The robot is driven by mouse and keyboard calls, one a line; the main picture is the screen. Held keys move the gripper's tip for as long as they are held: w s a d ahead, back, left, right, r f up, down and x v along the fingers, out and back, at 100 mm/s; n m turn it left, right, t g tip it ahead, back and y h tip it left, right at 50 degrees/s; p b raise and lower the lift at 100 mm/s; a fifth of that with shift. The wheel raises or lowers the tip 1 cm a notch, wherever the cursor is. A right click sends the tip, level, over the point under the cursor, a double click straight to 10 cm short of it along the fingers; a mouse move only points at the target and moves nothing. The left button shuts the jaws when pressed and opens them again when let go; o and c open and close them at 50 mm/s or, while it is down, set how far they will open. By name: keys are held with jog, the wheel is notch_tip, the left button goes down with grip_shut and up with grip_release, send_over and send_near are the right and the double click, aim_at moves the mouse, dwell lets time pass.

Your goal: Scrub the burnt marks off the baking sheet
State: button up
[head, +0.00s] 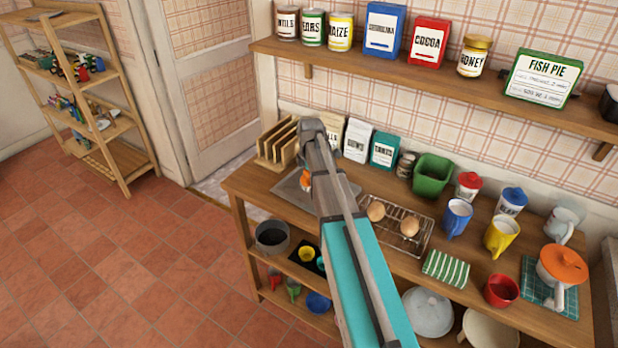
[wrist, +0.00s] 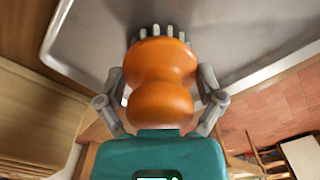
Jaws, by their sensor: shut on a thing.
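The grey baking sheet (head: 287,189) lies at the left end of the wooden table, partly hidden behind my arm. It also fills the top of the wrist view (wrist: 240,30), where its raised rim shows. My gripper (wrist: 162,76) is shut on an orange-handled brush (wrist: 160,104), one finger on each side. The brush's grey bristles (wrist: 157,32) are over the sheet; I cannot tell whether they touch it. In the head view only a bit of the orange brush (head: 306,182) shows beside my arm. No burnt marks can be made out.
A wooden rack (head: 272,150) stands just behind the sheet. To its right is a wire rack (head: 412,217) with brown round items. A green container (head: 432,175), mugs (head: 458,217) and a striped cloth (head: 446,268) stand farther right. A shelf (head: 430,80) hangs above.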

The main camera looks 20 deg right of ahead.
jog(key=shift+f, duration=0.15)
dwell(0.4)
jog(key=shift+w+a, duration=0.5)
jog(key=shift+w, duration=0.3)
jog(key=shift+w+a, duration=0.45)
jog(key=shift+w, duration=0.3)
jog(key=shift+d, duration=0.15)
jog(key=shift+d, duration=0.1)
jog(key=shift+s+d, duration=0.45)
jog(key=shift+s, duration=0.3)
jog(key=shift+s+d, duration=0.45)
jog(key=shift+s, duration=0.25)
jog(key=shift+f+b, duration=0.1)
jog(key=shift+b, duration=0.2)
jog(key=shift+w+a, duration=0.5)
jog(key=shift+w, duration=0.3)
jog(key=shift+w+a, duration=0.45)
jog(key=shift+w, duration=0.3)
